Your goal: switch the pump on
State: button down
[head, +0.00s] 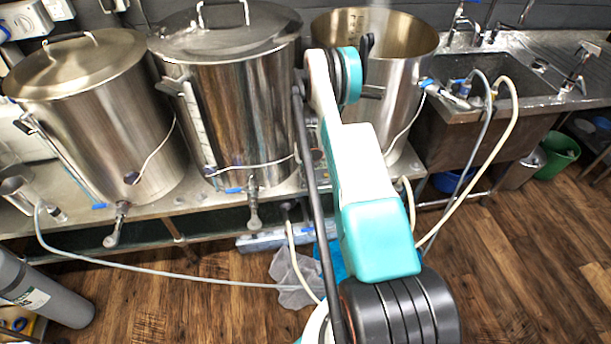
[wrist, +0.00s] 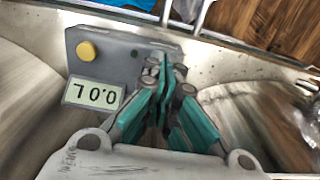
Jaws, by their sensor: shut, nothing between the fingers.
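In the wrist view a grey control box (wrist: 97,62) sits between two curved steel vessels. It has a round yellow button (wrist: 87,51), a small dark green dot (wrist: 134,54) and a display (wrist: 92,95) that reads 0.0 L upside down. My gripper (wrist: 170,65) is shut and empty, its fingertips over the right part of the box, to the right of the yellow button. I cannot tell whether the tips touch the box. The fingers hide part of its face. No pump body is clearly visible.
Two lidded steel kettles (head: 95,120) (head: 230,100) and an open one (head: 400,60) stand on a steel bench (head: 75,222). A sink (head: 510,85) with hoses is at the right. A hose (head: 160,275) crosses the wooden floor.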

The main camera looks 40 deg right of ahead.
jog(key=shift+f, duration=0.2)
jog(key=shift+r, duration=0.15)
jog(key=shift+r+p, duration=0.65)
jog(key=shift+r, duration=2.3)
